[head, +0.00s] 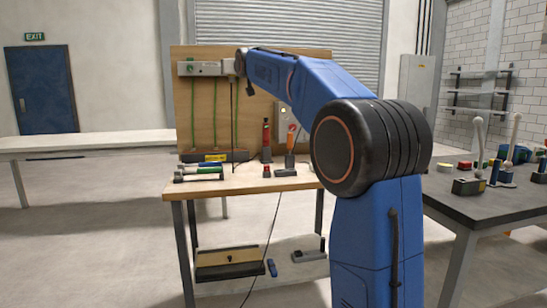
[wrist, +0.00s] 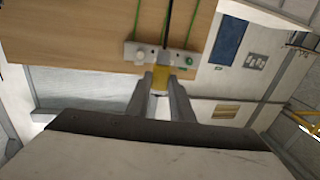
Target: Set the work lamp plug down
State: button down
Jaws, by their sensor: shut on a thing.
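In the wrist view my gripper (wrist: 161,88) is shut on a small yellow piece, which I take as the work lamp plug (wrist: 161,77). The pale strip (wrist: 190,58) on the backboard lies right behind the plug, with a green button and a white knob. I cannot tell whether plug and strip touch. A dark cord (wrist: 169,22) runs away from the strip. In the head view my gripper is at the upper part of the backboard, by the strip's right end (head: 200,68); its fingers and the plug are too small or hidden to make out.
The wooden workbench (head: 240,188) stands below the backboard (head: 206,100). Several tools stand on it, among them a red-handled one (head: 266,138) and a dark box with a yellow label (head: 232,155). Its front middle is partly clear. A dark table (head: 490,206) with items is at the right.

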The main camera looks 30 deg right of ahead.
jog(key=s+d+f+h, duration=0.1)
jog(key=d+f, duration=0.3)
jog(key=f, duration=0.9)
jog(key=s+d+f+m+h, duration=0.1)
jog(key=s+d+f, duration=0.3)
jog(key=f, duration=1)
jog(key=s+d+f+m, duration=0.1)
jog(key=s+d+f, duration=0.2)
jog(key=f, duration=1.1)
jog(key=shift+d+h, duration=0.4)
jog(key=shift+d, duration=0.9)
jog(key=shift+f, duration=0.2)
jog(key=c, duration=1.6)
grip_release()
jog(key=shift+o, duration=0.2)
jog(key=v, duration=1.2)
jog(key=shift+r, duration=0.4)
